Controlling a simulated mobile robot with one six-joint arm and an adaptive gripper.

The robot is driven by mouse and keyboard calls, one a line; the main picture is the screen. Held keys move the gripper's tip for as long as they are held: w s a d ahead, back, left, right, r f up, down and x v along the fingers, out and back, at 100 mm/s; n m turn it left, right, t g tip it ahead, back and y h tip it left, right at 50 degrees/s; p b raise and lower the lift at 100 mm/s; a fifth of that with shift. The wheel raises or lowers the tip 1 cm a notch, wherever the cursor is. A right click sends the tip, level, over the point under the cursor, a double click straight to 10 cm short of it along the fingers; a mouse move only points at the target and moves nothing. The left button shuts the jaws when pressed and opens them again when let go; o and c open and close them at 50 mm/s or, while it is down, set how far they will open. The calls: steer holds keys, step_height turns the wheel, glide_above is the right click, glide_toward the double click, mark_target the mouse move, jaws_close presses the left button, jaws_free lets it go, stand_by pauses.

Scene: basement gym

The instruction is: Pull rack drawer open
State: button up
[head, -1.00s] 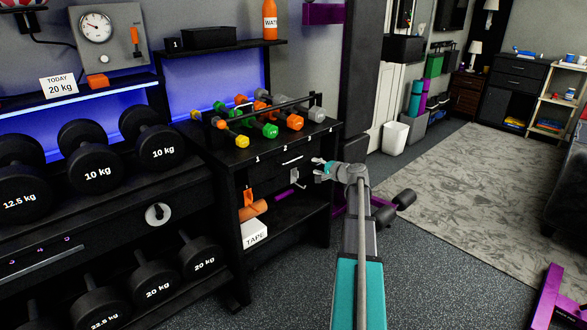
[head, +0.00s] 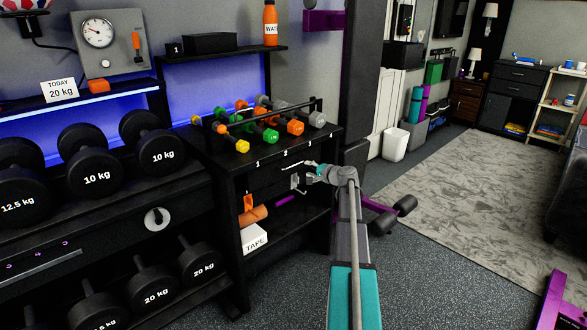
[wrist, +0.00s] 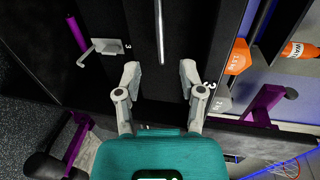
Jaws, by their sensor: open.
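The black rack's drawer (head: 268,174) sits under its top shelf and looks shut. Its thin silver bar handle (head: 292,165) shows just left of my gripper (head: 308,176) in the head view. In the wrist view the handle (wrist: 160,32) runs down from the top edge, and its lower end reaches between the lines of my two fingertips. My gripper (wrist: 159,72) is open with nothing between the fingers that I can see it holding. Whether the fingers touch the drawer front I cannot tell.
Several coloured dumbbells (head: 270,136) lie on the rack's top. A white tape box (head: 255,239) and an orange roll (head: 253,215) are on the shelf below. Large black dumbbells (head: 96,178) fill the left rack. A purple-framed piece (head: 385,212) stands behind my arm.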

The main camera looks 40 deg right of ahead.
mark_target(294, 166)
steer(key=b+x, duration=0.1)
steer(key=x, duration=0.8)
steer(key=shift+b, duration=0.3)
jaws_close()
steer(key=shift+a, duration=0.25)
